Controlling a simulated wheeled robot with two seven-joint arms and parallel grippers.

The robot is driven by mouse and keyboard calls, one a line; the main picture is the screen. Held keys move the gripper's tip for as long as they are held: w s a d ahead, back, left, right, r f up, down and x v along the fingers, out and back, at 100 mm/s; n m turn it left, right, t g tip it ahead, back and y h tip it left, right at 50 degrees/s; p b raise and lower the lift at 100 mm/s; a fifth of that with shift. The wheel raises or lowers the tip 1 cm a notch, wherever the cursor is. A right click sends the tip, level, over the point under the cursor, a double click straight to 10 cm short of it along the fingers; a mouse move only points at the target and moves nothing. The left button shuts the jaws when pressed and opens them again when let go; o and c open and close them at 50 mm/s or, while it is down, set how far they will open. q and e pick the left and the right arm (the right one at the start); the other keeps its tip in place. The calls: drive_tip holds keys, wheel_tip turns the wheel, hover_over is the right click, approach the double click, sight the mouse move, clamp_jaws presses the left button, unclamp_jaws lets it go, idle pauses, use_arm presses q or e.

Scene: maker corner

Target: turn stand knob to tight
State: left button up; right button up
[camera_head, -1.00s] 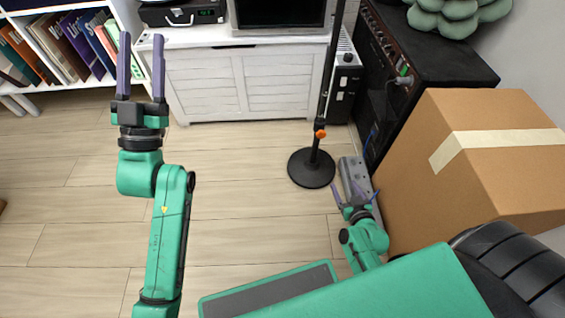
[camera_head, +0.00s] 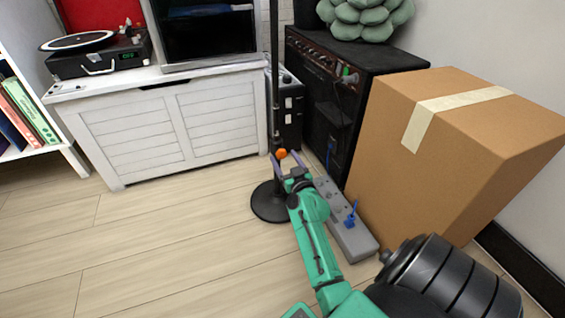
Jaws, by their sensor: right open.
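The stand (camera_head: 275,80) is a thin black pole on a round black base (camera_head: 268,203) on the floor. Its small orange knob (camera_head: 281,153) sits low on the pole. My right gripper (camera_head: 286,160), with purple fingers on a green arm, reaches up to the knob. It is open, with one finger on each side of the knob in this view. I cannot tell whether the fingers touch it. The gripper hides part of the lower pole. The knob's turn position is too small to read. My left gripper is out of view.
A large cardboard box (camera_head: 450,150) stands right of my right arm. A grey power strip (camera_head: 345,225) with a blue plug lies between them. A black amplifier (camera_head: 330,100) and a white cabinet (camera_head: 175,125) stand behind. The floor at left is clear.

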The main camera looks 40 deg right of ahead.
drive_tip(key=shift+w+d, duration=0.2)
drive_tip(key=shift+w, duration=0.45)
clamp_jaws()
